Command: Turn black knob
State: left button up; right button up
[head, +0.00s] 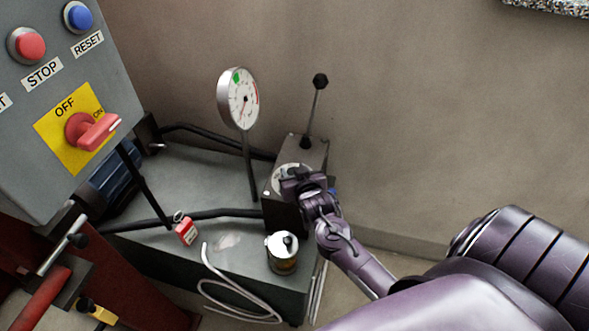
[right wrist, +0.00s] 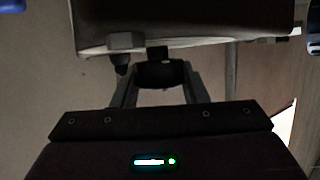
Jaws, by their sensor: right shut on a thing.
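A dark metal block (head: 283,211) stands on the grey tank, with a round pale dial plate (head: 285,178) on its face. My left gripper is in neither view.
A black-tipped lever (head: 318,100) rises from the block. A pressure gauge (head: 240,99) stands left of it. A can-like filler cap (head: 282,254) sits below the gripper, and a red padlock tag (head: 187,232) lies left. A control panel (head: 35,125) fills the upper left.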

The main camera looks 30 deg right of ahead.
jog(key=shift+a+r+m+g+h+p, duration=0.15)
jog(key=shift+m+g+h+p, duration=0.45)
jog(key=shift+m+h, duration=0.6)
jog(key=shift+m+g+h+p, duration=0.5)
jog(key=shift+m+g+h, duration=0.2)
jog(key=shift+m+h, duration=0.4)
jog(key=shift+h, duration=0.3)
jog(key=o, duration=1)
jog(key=shift+c, duration=0.2)
